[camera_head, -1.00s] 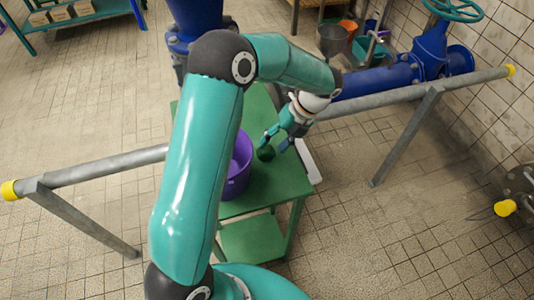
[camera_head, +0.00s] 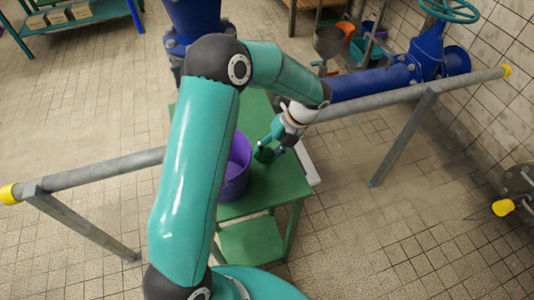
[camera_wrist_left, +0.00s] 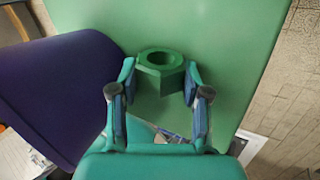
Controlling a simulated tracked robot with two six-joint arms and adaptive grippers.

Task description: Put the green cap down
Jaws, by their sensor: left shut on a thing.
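The green cap (camera_wrist_left: 160,68) is a dark green block with a round hole in its top, seen in the left wrist view between the fingertips of my left gripper (camera_wrist_left: 158,88). In the head view the cap (camera_head: 264,155) is small and dark at the tips of my left gripper (camera_head: 270,148). The gripper is shut on it. The cap is over the green table (camera_head: 284,190), close to the purple bucket. I cannot tell whether it touches the tabletop. My right gripper is not in view.
The purple bucket (camera_head: 236,172) stands on the table, left of the cap; it also fills the left of the wrist view (camera_wrist_left: 60,95). A grey rail (camera_head: 385,102) crosses behind the table. A blue pipe with a valve (camera_head: 430,50) is beyond. The table's front right is bare.

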